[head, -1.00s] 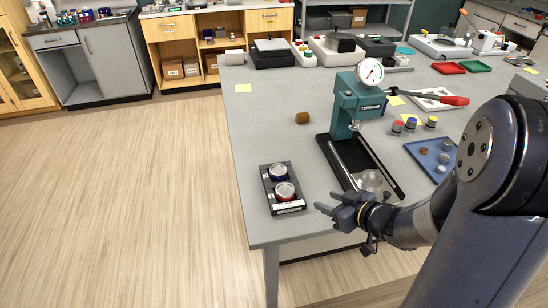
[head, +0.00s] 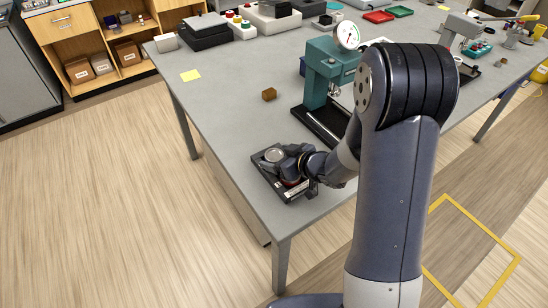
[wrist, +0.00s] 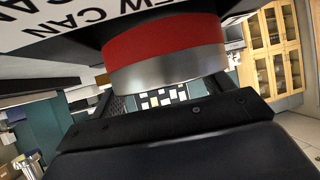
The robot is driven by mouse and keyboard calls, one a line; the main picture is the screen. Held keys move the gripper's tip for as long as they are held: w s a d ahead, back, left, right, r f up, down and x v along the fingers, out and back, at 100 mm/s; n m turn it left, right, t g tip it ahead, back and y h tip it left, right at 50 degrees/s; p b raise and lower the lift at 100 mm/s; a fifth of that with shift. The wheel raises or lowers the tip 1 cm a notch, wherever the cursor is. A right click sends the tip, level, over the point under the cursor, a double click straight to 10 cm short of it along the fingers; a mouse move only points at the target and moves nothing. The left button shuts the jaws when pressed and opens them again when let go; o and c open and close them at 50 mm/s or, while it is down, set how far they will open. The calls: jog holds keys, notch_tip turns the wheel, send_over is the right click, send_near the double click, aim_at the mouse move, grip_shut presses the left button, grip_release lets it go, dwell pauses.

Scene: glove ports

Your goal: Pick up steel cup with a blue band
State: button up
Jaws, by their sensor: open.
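A dark tray (head: 262,174) stands at the near left corner of the bench and holds two steel cups. The far cup (head: 273,155) shows its round steel top; its band is hard to make out now, but looked blue earlier. The near cup has a red band and fills the top middle of the wrist view (wrist: 165,45), very close. In the head view it is mostly hidden by my gripper (head: 288,160). My gripper is open, low over the tray beside the far cup. I cannot tell whether its fingers touch either cup.
A teal press (head: 322,70) with a dial stands on a black base behind my arm. A small brown block (head: 269,95) and a yellow note (head: 190,76) lie on the bench. The bench (head: 225,110) is clear behind and left of the tray.

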jog(key=shift+w+a+f, duration=0.15)
jog(key=shift+w+a, duration=0.05)
jog(key=shift+c, duration=0.3)
jog(key=c, duration=1.3)
